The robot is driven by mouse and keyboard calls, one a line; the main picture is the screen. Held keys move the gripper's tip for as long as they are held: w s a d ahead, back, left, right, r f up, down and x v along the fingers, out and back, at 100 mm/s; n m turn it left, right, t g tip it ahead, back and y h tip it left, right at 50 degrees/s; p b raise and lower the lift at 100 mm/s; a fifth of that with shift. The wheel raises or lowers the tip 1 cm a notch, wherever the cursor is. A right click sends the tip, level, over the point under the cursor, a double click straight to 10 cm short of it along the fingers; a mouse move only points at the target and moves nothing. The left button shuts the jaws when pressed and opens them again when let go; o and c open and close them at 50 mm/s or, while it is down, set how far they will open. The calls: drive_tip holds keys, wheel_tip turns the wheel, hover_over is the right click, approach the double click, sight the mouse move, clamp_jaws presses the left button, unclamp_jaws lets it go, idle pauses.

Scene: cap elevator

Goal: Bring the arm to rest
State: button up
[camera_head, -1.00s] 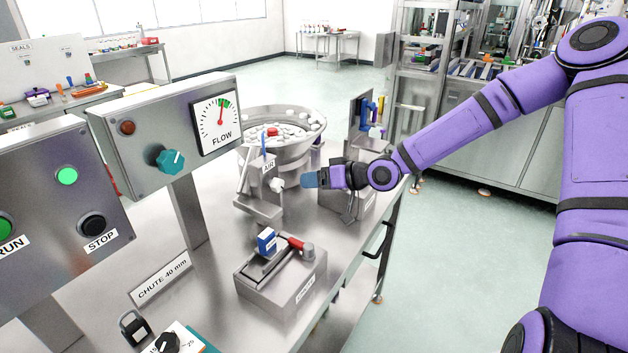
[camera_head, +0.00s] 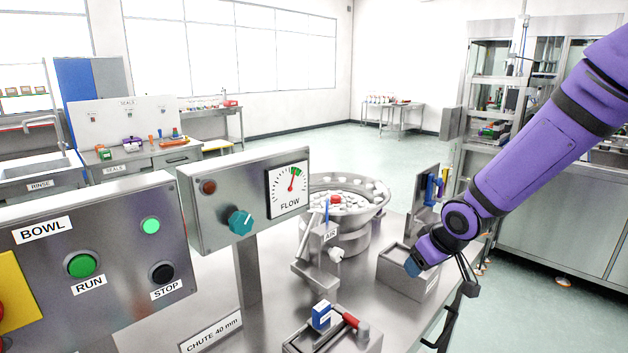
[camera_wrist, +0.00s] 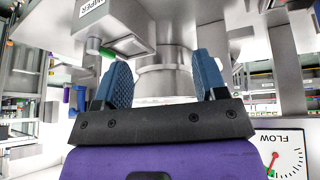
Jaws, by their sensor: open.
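My gripper (camera_head: 413,268) is at the end of my purple arm, near a grey metal box (camera_head: 405,283) on the steel table, at the table's right side. In the wrist view my gripper (camera_wrist: 160,82) shows two blue ribbed fingers spread apart with nothing between them. Beyond the fingers stands a grey cylindrical base. I cannot tell in the head view whether the fingertips touch the box.
The vibrating bowl (camera_head: 345,200) with white caps stands behind the AIR bracket (camera_head: 318,255). The FLOW panel (camera_head: 245,200) and the BOWL control panel (camera_head: 95,250) stand at the left. A tray with a blue block (camera_head: 321,316) is at the front. Open floor (camera_head: 400,160) lies behind.

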drive_tip(key=s+d+r+m+h, duration=0.3)
drive_tip(key=s+d+r+h, duration=0.15)
drive_tip(key=s+r, duration=0.85)
drive_tip(key=s+d+r+m+y, duration=0.1)
drive_tip(key=s+r, duration=0.3)
drive_tip(key=s, duration=0.3)
drive_tip(key=s+r+m+y, duration=0.1)
drive_tip(key=s+r, duration=0.2)
drive_tip(key=s, duration=0.4)
drive_tip(key=shift+s+d+r+m, duration=0.2)
drive_tip(key=shift+d+r+m, duration=0.1)
drive_tip(key=shift+d+r, duration=0.1)
drive_tip(key=shift+y, duration=0.25)
idle(0.8)
